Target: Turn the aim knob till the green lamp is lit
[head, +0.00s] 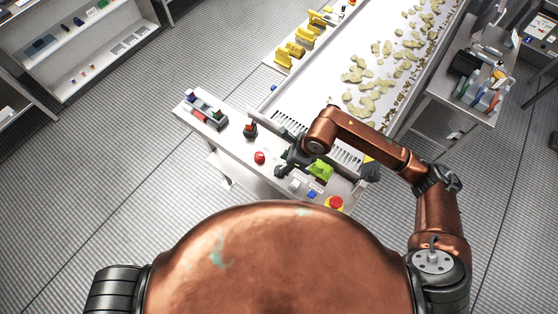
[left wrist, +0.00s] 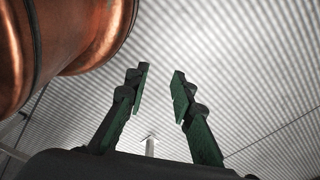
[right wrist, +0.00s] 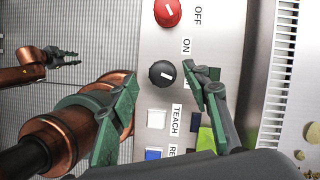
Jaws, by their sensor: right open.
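A round black knob (right wrist: 162,74) with a white pointer line is on the grey panel in the right wrist view. I cannot tell from its label whether it is the aim knob. My right gripper (right wrist: 162,78) is open, with one finger on each side of the knob in the picture; contact cannot be told. No lit green lamp can be made out. My left gripper (left wrist: 160,80) is open and empty over bare floor.
A red knob (right wrist: 168,12) sits beside the black one, near OFF and ON labels. White (right wrist: 157,119) and blue (right wrist: 153,154) buttons are close on the other side. A lime-green part (head: 320,170) and a red stop button (head: 335,203) are on the console. A conveyor (head: 352,97) runs behind.

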